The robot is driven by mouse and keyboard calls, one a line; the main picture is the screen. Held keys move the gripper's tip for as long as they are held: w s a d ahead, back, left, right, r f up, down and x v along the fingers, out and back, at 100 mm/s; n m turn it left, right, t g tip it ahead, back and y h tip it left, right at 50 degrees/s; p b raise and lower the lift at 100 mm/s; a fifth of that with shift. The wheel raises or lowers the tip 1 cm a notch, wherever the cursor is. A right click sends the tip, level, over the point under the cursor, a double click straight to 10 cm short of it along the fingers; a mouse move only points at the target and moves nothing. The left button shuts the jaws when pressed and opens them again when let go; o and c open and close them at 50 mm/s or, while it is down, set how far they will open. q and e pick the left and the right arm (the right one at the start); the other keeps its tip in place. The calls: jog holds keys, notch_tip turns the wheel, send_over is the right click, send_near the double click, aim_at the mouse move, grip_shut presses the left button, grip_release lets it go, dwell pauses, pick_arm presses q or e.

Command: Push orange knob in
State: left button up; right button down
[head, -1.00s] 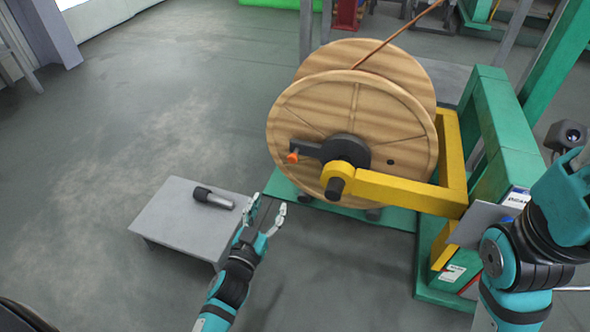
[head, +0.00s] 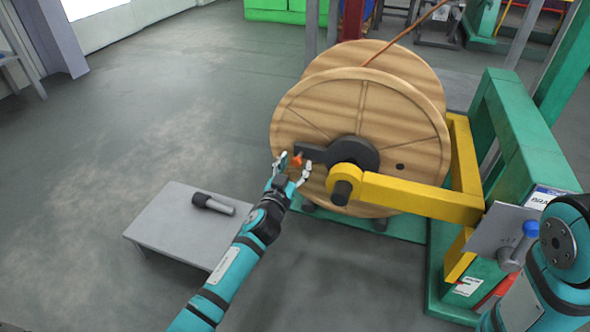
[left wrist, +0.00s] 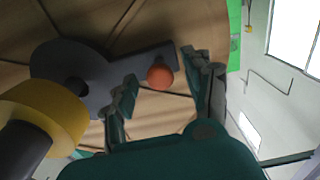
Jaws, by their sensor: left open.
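The orange knob (head: 297,159) sits at the end of a dark grey crank arm (head: 318,153) on the face of the wooden reel (head: 300,110). My left gripper (head: 293,165) is open right at the knob. In the left wrist view the orange knob (left wrist: 160,76) shows between the open fingertips of my left gripper (left wrist: 160,85), with no clear contact on either finger. My right arm shows at the right edge of the head view. Its gripper is not clearly visible.
A yellow arm (head: 420,194) holds the reel's hub, joined to a green frame (head: 530,140). A low grey table (head: 165,225) with a dark cylindrical tool (head: 213,204) stands left of my left arm. The floor further left is clear.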

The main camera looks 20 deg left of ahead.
pick_arm(q)
jog(key=shift+w, duration=0.2)
grip_shut()
dwell(0.3)
